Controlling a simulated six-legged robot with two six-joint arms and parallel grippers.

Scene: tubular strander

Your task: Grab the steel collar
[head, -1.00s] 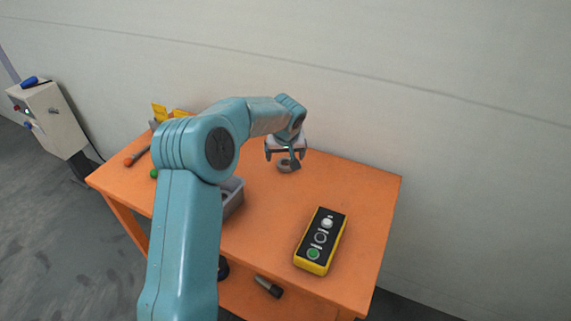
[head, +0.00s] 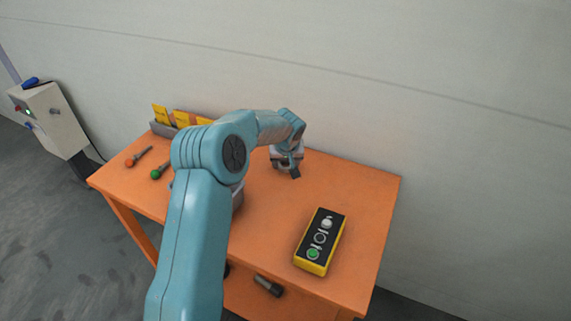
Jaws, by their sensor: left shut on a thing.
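My left gripper (head: 287,169) is low over the back of the orange table, its fingers pointing down. It is shut on the small grey steel collar (head: 283,167), which is mostly hidden by the fingers and wrist. I cannot tell whether the collar still touches the table top. My right gripper is not in view.
The orange table (head: 355,195) also bears a yellow and black button box (head: 320,241) at the front right. An orange-tipped tool (head: 138,157) and a green-tipped one (head: 160,170) lie at the left, by a grey rack with yellow cards (head: 182,119). My arm hides a grey bin.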

